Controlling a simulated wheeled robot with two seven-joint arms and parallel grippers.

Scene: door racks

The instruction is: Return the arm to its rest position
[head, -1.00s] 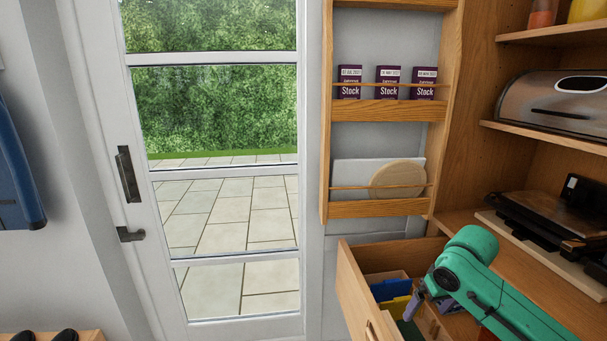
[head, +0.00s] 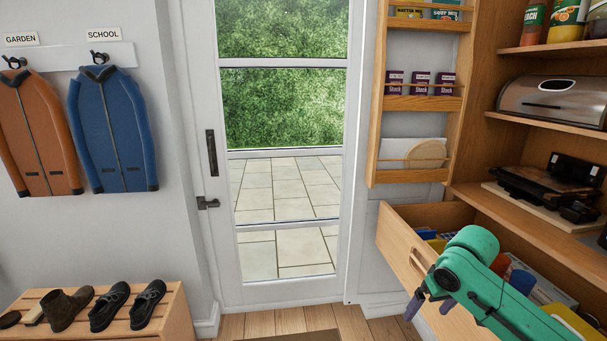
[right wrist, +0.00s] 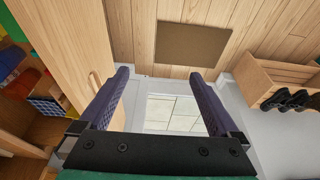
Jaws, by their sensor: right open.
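My right arm, green with a dark wrist, reaches in from the lower right in the head view. Its gripper (head: 430,304) is in front of the open wooden drawer (head: 402,243), with its purple fingers pointing down. In the right wrist view the two fingers (right wrist: 158,103) are wide apart, with nothing between them. The drawer's front (right wrist: 62,50) is beside the left finger in that view; I cannot tell whether they touch. My left gripper is not in view.
The drawer holds several coloured items. A wooden cupboard (head: 478,110) stands at the right, with a door rack (head: 413,103) beside it. The glazed door (head: 213,250) looks shut. A shoe bench (head: 178,318) stands at lower left. Floor before the door is clear, with a brown mat (right wrist: 193,46).

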